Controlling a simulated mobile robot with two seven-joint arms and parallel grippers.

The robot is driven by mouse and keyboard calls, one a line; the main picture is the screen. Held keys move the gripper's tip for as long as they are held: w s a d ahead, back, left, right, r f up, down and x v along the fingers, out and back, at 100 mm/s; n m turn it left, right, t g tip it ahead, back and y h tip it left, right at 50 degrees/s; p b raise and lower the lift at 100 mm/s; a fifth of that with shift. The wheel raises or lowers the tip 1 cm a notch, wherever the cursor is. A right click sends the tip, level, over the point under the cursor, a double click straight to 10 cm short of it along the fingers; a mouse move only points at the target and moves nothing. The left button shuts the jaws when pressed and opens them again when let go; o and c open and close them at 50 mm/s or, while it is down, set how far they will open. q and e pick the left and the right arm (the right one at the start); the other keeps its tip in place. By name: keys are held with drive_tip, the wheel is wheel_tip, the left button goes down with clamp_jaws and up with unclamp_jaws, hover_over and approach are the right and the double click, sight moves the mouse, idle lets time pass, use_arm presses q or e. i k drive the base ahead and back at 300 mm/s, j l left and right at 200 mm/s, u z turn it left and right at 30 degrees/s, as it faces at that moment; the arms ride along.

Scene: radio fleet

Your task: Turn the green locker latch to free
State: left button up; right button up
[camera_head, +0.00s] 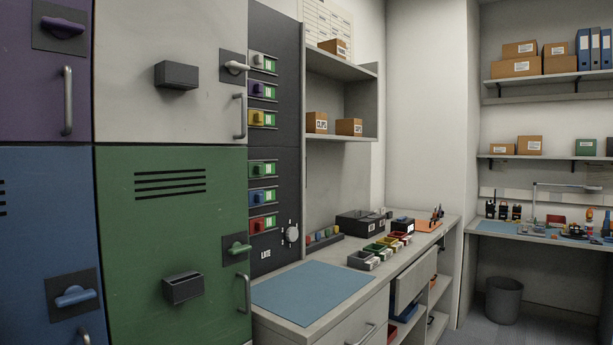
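The green locker (150,225) stands at the lower left, its door flush with its neighbours. Its green latch (238,248) is at the right edge of the door on a dark plate, with the handle lying roughly horizontal. A silver pull handle (244,293) is just below the latch. A dark open-topped box (183,288) is fixed on the door to the left of the latch. Neither of my grippers is in view.
A white locker (140,40), a purple locker (20,90) and a blue locker (45,220) surround the green one. A dark switch panel (275,140) is to the right. A counter with a blue mat (312,290) juts out beside the green locker. A partly open drawer (415,280) protrudes further right.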

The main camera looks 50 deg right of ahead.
sight(236, 248)
drive_tip(key=l+z, duration=0.15)
drive_tip(key=l, duration=0.25)
drive_tip(key=l+z, duration=0.1)
drive_tip(key=l, duration=0.35)
drive_tip(key=i+l+z, duration=0.15)
drive_tip(key=l, duration=0.25)
drive_tip(key=l+z, duration=0.15)
drive_tip(key=l, duration=0.25)
drive_tip(key=i+l+z, duration=0.15)
drive_tip(key=l, duration=0.25)
drive_tip(key=l+z, duration=0.1)
drive_tip(key=l, duration=0.3)
drive_tip(key=i+l+z, duration=0.15)
drive_tip(key=l, duration=0.25)
drive_tip(key=u, duration=1.85)
